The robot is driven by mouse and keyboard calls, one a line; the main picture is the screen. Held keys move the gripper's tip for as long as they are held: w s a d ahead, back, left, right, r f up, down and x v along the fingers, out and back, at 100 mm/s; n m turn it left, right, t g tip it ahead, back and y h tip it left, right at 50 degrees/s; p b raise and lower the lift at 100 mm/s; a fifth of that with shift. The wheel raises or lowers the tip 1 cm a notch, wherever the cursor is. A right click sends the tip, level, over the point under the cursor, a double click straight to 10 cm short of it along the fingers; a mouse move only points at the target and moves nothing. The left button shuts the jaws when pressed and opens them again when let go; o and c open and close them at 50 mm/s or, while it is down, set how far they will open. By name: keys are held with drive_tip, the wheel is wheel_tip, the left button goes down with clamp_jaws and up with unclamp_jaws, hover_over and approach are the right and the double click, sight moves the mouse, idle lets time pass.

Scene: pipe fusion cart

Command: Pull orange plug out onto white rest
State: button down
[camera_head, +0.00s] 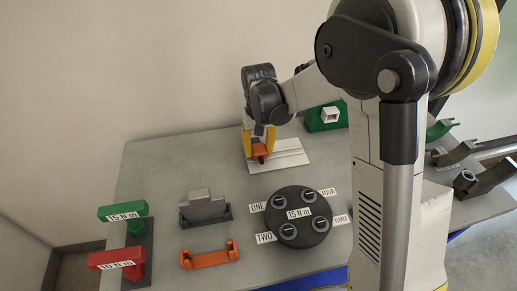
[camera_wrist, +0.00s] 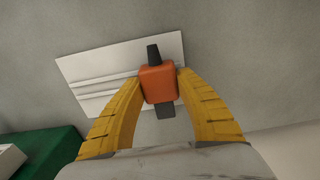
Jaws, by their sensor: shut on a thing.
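My gripper (camera_head: 259,148) has yellow fingers and is shut on the orange plug (camera_wrist: 158,84), which has a dark stub at each end. In the wrist view the plug sits between the fingertips, in front of the white rest (camera_wrist: 85,72). The white rest also shows in the head view (camera_head: 290,156) as a flat plate with raised ridges. The plug is over the left part of the rest. I cannot tell whether it touches the rest. The green block (camera_head: 323,119) with a white square socket stands behind the rest, and the socket looks empty.
A black disc (camera_head: 284,232) with several labelled fittings, an orange cradle (camera_head: 209,256), a grey block (camera_head: 203,207) in a dark holder, and green (camera_head: 123,210) and red (camera_head: 117,258) labelled tools occupy the front and left. Bare table lies left of the rest.

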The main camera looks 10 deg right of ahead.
drive_tip(key=shift+f+b, duration=0.3)
drive_tip(key=shift+f, duration=0.1)
drive_tip(key=c, duration=0.8)
unclamp_jaws()
drive_tip(key=shift+c, duration=0.2)
wheel_tip(320, 180, up, 12)
